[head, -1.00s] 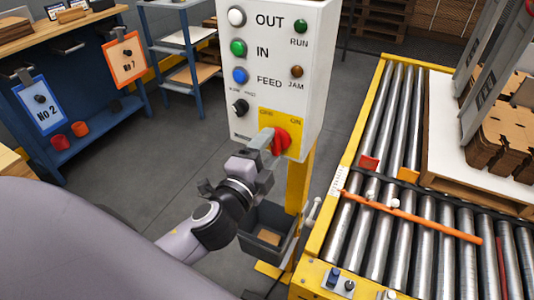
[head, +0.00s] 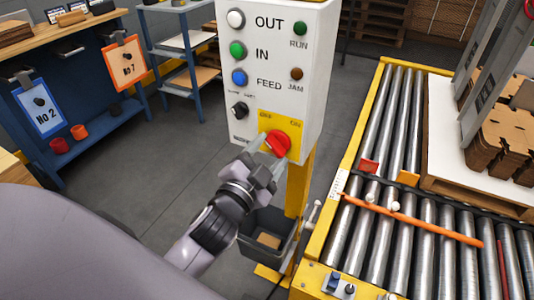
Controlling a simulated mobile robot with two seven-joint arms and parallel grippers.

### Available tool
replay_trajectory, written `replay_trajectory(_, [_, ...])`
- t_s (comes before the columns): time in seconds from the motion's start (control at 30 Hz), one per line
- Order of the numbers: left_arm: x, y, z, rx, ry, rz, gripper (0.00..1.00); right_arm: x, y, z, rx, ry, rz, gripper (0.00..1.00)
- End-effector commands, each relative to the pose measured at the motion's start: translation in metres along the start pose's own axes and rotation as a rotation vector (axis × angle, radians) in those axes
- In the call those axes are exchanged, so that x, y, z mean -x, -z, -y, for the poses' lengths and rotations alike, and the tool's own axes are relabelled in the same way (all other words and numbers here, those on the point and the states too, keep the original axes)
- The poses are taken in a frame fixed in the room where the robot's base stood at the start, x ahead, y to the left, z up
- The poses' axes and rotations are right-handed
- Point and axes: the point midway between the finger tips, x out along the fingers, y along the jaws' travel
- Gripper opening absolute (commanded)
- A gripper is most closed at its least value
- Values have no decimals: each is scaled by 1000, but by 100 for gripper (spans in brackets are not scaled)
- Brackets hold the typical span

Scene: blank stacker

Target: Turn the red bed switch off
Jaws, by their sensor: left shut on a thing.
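The red bed switch (head: 279,143) is a rotary knob on a yellow plate (head: 267,122) at the lower right of the white control panel. The plate has a label at its left and ON at its right. My left gripper (head: 266,153) is at the switch, with its fingers reaching up to the knob from below left. It is shut on the red switch, and the fingers hide part of the knob's lower left side. The exact knob angle is hard to tell. My right gripper is not in view.
The white control panel (head: 306,88) carries several buttons and a black selector (head: 240,109), on a yellow post (head: 299,185). A roller conveyor (head: 377,115) with an orange bar (head: 435,226) stands at right. Floor at left is clear.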

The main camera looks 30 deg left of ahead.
Motion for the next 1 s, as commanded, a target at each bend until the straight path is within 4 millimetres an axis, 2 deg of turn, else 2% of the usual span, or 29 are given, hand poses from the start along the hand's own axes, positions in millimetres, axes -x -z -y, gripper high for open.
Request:
replay_trajectory(0.4, [0, -1, 0, 13, -1, 2, 29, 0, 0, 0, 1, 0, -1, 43])
replay_trajectory(0.43, [0, -1, 0, 13, -1, 2, 63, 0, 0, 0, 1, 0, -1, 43])
replay_trajectory(0.5, [0, -1, 0, 13, -1, 2, 85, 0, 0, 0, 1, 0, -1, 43])
replay_trajectory(0.83, [1, 0, 0, 10, -1, 1, 85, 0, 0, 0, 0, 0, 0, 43])
replay_trajectory(1.0, [15, -1, -1, 11, -2, 1, 85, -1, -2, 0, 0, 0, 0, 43])
